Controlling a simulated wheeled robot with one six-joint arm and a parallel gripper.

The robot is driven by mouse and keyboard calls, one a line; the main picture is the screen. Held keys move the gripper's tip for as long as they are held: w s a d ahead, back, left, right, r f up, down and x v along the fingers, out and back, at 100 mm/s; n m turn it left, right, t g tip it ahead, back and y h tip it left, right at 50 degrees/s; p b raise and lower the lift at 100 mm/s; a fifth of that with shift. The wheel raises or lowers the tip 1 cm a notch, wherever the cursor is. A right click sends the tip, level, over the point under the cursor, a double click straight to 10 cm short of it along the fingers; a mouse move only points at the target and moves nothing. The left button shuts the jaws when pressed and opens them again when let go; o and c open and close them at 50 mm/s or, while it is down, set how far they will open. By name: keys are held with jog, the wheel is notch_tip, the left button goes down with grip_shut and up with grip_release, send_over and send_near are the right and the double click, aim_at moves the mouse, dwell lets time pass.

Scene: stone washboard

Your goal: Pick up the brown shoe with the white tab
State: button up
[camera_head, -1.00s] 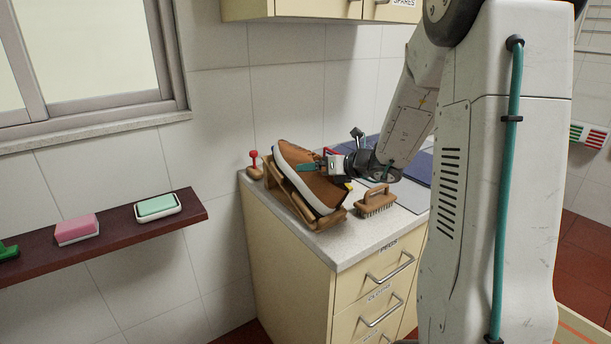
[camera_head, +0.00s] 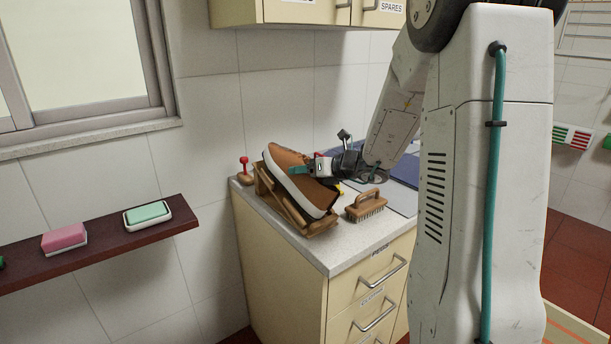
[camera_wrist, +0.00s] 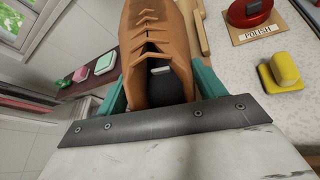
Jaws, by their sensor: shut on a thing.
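The brown shoe (camera_head: 304,181) with a white sole sits tilted on a wooden rack (camera_head: 286,206) on the counter; I cannot tell whether it still touches the rack. A small white tab (camera_wrist: 160,70) shows at its opening in the wrist view. My gripper (camera_head: 306,170) is shut on the shoe, with a teal finger on each side of it. In the wrist view the shoe (camera_wrist: 158,40) lies between the two teal fingers (camera_wrist: 160,88). The shoe's far end is cut off there.
A wooden brush (camera_head: 366,205) lies right of the rack. A red-handled tool (camera_head: 244,170) stands at the counter's left corner. A wall shelf (camera_head: 90,240) holds pink and green soaps.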

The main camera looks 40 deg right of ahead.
notch_tip(320, 180, up, 3)
jog(key=shift+f, duration=0.1)
jog(key=s+d+r, duration=0.1)
jog(key=s+d, duration=0.3)
jog(key=s, duration=1.1)
jog(key=shift+s+r, duration=0.15)
jog(key=shift+s, duration=0.05)
